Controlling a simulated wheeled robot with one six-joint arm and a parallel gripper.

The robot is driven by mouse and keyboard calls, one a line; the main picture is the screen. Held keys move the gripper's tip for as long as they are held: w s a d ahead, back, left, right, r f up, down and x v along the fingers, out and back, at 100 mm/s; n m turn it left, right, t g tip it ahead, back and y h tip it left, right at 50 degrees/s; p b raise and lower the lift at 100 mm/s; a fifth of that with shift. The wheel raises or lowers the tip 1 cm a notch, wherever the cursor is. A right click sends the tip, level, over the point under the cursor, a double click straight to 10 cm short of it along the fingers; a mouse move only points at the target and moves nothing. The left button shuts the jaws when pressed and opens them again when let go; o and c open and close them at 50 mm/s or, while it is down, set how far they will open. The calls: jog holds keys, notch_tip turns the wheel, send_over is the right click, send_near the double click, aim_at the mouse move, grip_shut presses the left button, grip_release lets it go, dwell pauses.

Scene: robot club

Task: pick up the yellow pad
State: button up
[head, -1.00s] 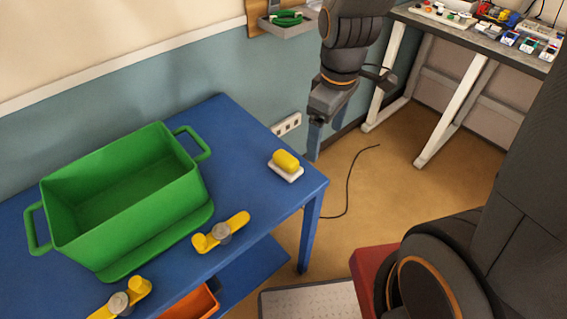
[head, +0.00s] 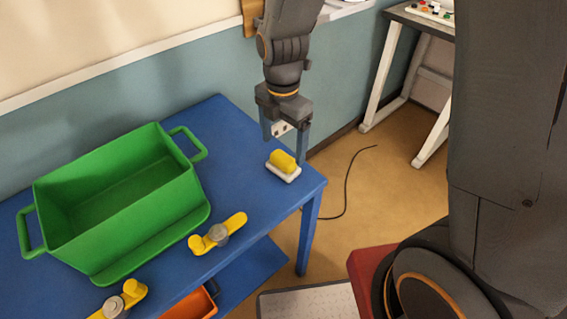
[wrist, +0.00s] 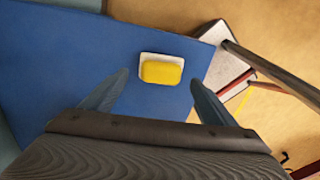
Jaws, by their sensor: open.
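The yellow pad (head: 284,158) lies on a small white block or holder (head: 284,173) near the right corner of the blue table (head: 243,140). In the wrist view the yellow pad (wrist: 161,72) sits on the white piece (wrist: 146,57), ahead of my fingers and between their lines. My gripper (head: 286,148) is open and empty, pointing down at the table's right end. Its fingers also show spread in the wrist view (wrist: 158,88). The pad is not between the fingertips, and I cannot tell exactly how high they are above it.
A green bin (head: 125,215) with handles stands left on the table. Two yellow pieces with grey knobs, one nearer the middle (head: 218,234) and one at the front (head: 117,303), lie in front of it. An orange bin (head: 190,304) is below. A black cable (head: 347,180) lies on the floor.

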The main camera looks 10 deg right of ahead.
aim_at(283, 157)
jog(key=shift+s+f+p, duration=0.15)
jog(key=shift+f+p, duration=0.6)
jog(key=shift+f, duration=1.8)
jog(key=c, duration=0.8)
jog(key=shift+r, duration=0.2)
notch_tip(283, 157, up, 10)
jog(key=shift+f+b, duration=0.15)
jog(key=shift+b, duration=0.7)
